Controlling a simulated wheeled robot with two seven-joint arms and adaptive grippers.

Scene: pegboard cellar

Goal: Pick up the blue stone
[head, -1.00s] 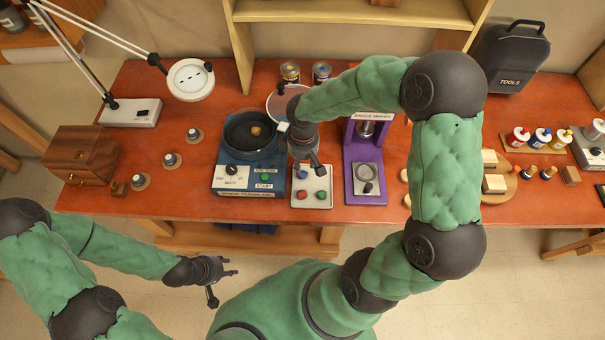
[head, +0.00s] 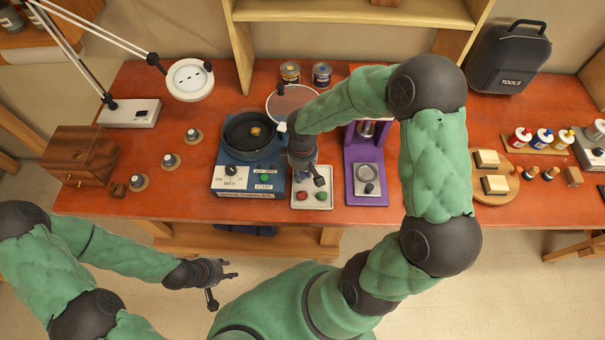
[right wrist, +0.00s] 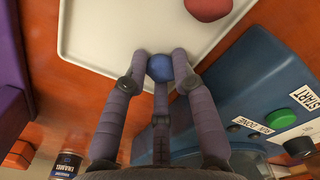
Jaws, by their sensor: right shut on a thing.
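The blue stone (right wrist: 159,68) is small and round. In the right wrist view it sits between the fingertips of my right gripper (right wrist: 160,75), over the white tray (right wrist: 115,30). My right gripper is shut on it. I cannot tell whether the stone touches the tray. In the head view my right gripper (head: 309,176) is at the back of the white tray (head: 312,206), and the blue stone is hidden there. My left gripper (head: 222,279) is open and empty, in front of the table and away from the stones.
A red stone (head: 301,195) and a green stone (head: 321,195) lie in the tray. A blue tumbler machine (head: 226,188) stands close on the left, a purple press (head: 367,199) on the right. Two small cans (head: 322,74) and a round clear lens (head: 291,101) are behind.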

